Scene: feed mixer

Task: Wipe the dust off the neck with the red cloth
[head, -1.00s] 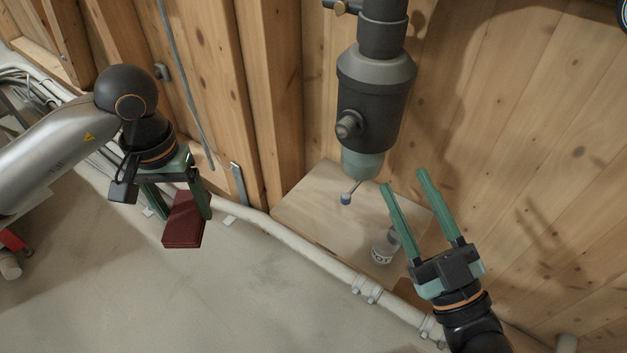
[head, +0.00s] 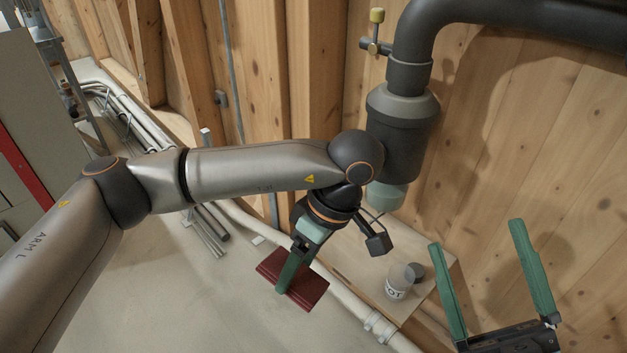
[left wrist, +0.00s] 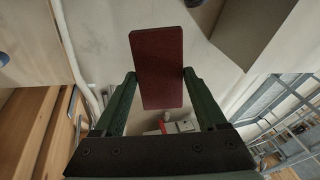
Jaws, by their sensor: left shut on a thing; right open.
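The red cloth (head: 308,288) is a flat, dark red folded pad. My left gripper (head: 288,277) is shut on it, and the cloth also shows between both fingers in the left wrist view (left wrist: 157,60). The dark mixer body (head: 405,125) hangs by the wooden wall, with a narrower collar (head: 409,76) above and a pale green lower end (head: 387,196). I cannot tell which part is the neck, and no dust is clear. The cloth is below and left of the body, apart from it. My left forearm hides part of the body. My right gripper (head: 476,234) is open and empty.
A jar with dark lettering (head: 397,284) and a dark round piece (head: 416,271) stand on a pale wooden surface (head: 352,254) under the mixer. A pale pipe (head: 345,298) runs along the floor.

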